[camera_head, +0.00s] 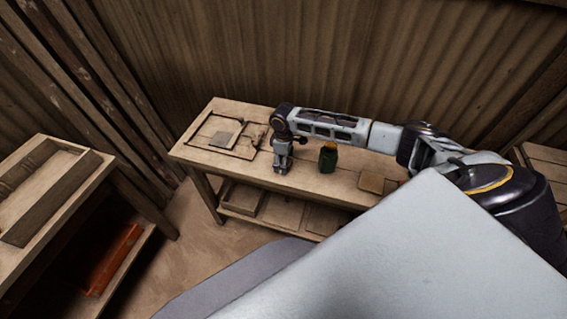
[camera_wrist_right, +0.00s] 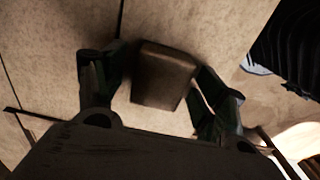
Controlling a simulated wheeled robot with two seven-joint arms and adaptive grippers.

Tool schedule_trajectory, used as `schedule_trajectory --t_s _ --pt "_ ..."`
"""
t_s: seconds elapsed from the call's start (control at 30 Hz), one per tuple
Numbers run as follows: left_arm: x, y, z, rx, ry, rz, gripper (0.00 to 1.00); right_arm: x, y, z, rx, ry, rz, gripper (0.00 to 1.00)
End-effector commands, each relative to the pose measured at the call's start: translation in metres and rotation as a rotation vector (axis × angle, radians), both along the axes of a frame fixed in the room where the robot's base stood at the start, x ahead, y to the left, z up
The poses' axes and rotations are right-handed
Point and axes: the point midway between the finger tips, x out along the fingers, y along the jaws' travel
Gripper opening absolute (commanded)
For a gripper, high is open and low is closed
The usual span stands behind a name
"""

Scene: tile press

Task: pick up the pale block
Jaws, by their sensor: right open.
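My right gripper (camera_head: 282,166) points down over the middle of the workbench, its fingers close to the top. In the right wrist view my right gripper (camera_wrist_right: 162,72) is open, with a dark finger on each side of a block (camera_wrist_right: 163,76). This block looks brown in the shadow, so I cannot tell its true colour; it is likely the pale block. In the head view the gripper hides it. Whether the fingers touch it is unclear. My left gripper is out of view.
A tan block (camera_head: 372,181) lies farther right. Another table (camera_head: 76,196) with a wooden tray stands at far left.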

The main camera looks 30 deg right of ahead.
Motion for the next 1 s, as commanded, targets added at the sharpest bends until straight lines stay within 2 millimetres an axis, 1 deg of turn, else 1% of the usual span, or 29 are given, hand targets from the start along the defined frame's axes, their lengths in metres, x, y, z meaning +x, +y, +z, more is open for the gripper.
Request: schedule_trajectory --t_s 0.1,0.4,0.47,0.5,0.77,0.87,1.0 --pt "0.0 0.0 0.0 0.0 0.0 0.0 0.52 0.0 0.0 0.0 0.0 0.0 0.0 0.7" --pt "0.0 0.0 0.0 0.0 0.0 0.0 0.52 0.0 0.0 0.0 0.0 0.0 0.0 0.32" --pt "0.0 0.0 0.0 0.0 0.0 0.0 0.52 0.0 0.0 0.0 0.0 0.0 0.0 0.24" --pt "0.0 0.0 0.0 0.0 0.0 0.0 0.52 0.0 0.0 0.0 0.0 0.0 0.0 0.22" --pt "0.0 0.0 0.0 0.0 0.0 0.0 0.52 0.0 0.0 0.001 0.0 0.0 0.0 0.22" --pt "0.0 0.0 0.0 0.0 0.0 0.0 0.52 0.0 0.0 0.005 0.001 -0.001 0.0 0.22" --pt "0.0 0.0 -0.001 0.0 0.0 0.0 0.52 0.0 0.0 0.016 0.001 -0.001 0.001 0.22"
